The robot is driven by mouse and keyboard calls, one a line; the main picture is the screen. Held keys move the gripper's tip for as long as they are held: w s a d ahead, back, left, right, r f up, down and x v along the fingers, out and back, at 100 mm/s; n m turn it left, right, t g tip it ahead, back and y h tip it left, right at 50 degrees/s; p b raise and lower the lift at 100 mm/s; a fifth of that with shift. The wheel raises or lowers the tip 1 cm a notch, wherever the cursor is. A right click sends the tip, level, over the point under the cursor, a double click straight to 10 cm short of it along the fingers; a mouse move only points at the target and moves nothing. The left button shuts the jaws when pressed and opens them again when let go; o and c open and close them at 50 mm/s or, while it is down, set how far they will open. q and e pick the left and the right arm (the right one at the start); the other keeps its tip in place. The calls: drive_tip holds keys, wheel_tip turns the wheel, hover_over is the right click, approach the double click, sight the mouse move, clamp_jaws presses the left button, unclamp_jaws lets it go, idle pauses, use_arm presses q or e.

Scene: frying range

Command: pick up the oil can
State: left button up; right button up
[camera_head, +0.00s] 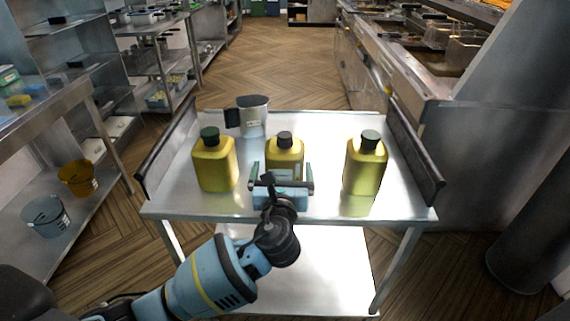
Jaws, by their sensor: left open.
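Three yellow oil cans stand upright on a metal cart (320,208). The left can (213,163) has a green cap. The middle can (284,152) has a dark brown cap, and its lower part is hidden behind my left gripper. I cannot tell whether the fingers touch the can. My right gripper is not in view.
A grey-white container (253,118) with a dark handle stands behind the cans. Black rails (414,150) edge the cart's sides. Shelving with an orange bucket (77,178) and a grey bucket (45,215) is at left. A fryer counter (440,85) runs along the right.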

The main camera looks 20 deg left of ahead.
use_arm(q)
drive_tip(key=x, duration=0.4)
drive_tip(key=shift+w+d, duration=0.15)
drive_tip(key=shift+d, duration=0.05)
drive_tip(key=shift+w+a, duration=0.15)
drive_tip(key=shift+w, duration=0.3)
drive_tip(key=c, duration=0.9)
drive_tip(key=shift+c, duration=1)
drive_tip(key=shift+r, duration=0.15)
drive_tip(key=shift+c, duration=0.5)
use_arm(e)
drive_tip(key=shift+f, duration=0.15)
use_arm(q)
drive_tip(key=shift+r, duration=0.15)
